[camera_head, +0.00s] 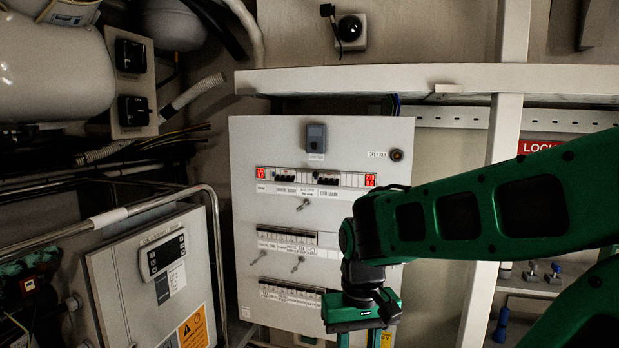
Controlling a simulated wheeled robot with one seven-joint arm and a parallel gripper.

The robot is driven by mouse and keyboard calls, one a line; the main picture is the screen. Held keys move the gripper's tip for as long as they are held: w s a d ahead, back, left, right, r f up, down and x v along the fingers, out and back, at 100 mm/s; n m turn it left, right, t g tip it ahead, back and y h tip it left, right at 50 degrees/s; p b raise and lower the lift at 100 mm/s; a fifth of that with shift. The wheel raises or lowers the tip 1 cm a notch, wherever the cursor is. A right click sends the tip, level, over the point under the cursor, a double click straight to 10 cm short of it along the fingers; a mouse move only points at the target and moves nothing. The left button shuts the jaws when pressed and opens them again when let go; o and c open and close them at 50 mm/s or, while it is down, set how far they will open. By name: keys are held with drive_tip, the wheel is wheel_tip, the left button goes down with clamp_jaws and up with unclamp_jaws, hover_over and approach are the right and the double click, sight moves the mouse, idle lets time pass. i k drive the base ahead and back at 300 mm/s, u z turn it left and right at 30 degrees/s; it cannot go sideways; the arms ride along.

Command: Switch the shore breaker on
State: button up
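The white breaker panel (245,210) stands upright in the middle of the head view. In its top row, the left dark main breaker (286,179) sits above a small label that seems to read shore main. A second dark main breaker (327,181) is to its right. I cannot tell the lever positions at this size. My gripper (358,342) points down in front of the panel's lower right, well below the top row. Its two green fingers stand apart, with nothing seen between them. The fingertips are cut off by the bottom edge.
Red lit displays (370,180) flank the main breakers. Two lower breaker rows (287,238) have metal latches; my wrist partly covers the bottom one. A pipe rail (150,205) and a grey controller box (125,300) stand at left. A white post (500,150) rises to the right.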

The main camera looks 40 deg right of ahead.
sight(277, 179)
drive_tip(key=z, duration=0.3)
drive_tip(key=i, duration=1.2)
drive_tip(key=z, duration=0.15)
drive_tip(key=k, duration=1.2)
drive_tip(key=z, duration=0.3)
